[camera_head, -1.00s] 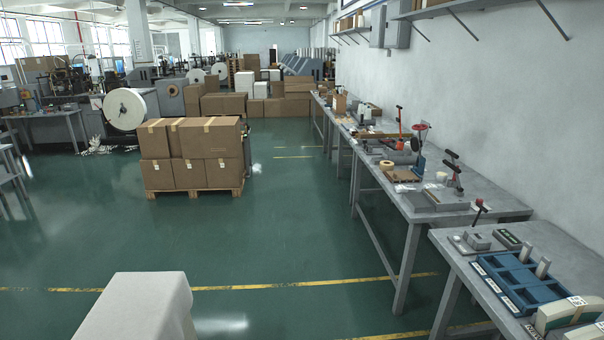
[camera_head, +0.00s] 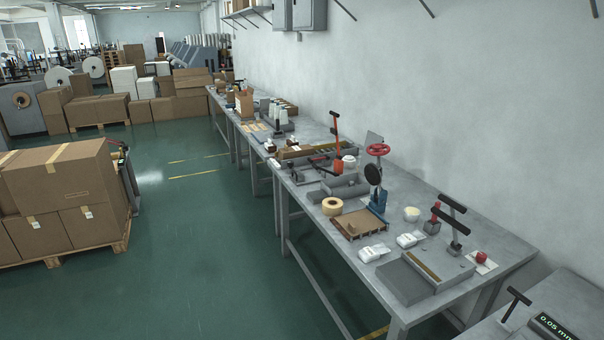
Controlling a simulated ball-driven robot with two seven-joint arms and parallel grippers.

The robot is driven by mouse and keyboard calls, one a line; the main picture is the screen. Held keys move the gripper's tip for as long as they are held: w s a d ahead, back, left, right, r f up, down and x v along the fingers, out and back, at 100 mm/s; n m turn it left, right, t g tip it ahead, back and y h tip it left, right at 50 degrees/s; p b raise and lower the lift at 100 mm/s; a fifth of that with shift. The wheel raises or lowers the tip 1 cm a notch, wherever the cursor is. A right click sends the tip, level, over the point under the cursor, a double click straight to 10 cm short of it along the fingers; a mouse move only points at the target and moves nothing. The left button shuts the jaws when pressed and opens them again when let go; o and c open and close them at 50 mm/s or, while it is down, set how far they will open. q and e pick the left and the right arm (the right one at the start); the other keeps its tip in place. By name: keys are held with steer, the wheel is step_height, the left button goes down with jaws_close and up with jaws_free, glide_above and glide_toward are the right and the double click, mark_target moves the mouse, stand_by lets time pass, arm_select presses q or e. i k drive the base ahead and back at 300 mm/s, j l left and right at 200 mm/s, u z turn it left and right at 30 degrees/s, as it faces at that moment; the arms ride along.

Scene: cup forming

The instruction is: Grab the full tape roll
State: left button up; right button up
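A tan tape roll (camera_head: 332,206) lies flat on the long grey workbench (camera_head: 345,258), near its front edge. It sits just behind a brown wooden board (camera_head: 356,222). A smaller pale, cream-coloured round thing (camera_head: 411,214) lies farther right on the same bench; I cannot tell whether it is also a tape roll. Neither of my grippers shows in the head view.
A blue stand with a red wheel (camera_head: 377,185) and black-handled tools (camera_head: 452,225) stand on the bench. White packets (camera_head: 374,252) lie near its front edge. Stacked cartons (camera_head: 65,195) on a pallet stand left. Green floor (camera_head: 215,260) between them is open.

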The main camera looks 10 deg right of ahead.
mark_target(331, 206)
steer(key=i+u, duration=0.1)
steer(key=i, duration=1.15)
steer(key=i+z, duration=0.75)
steer(key=z, duration=0.15)
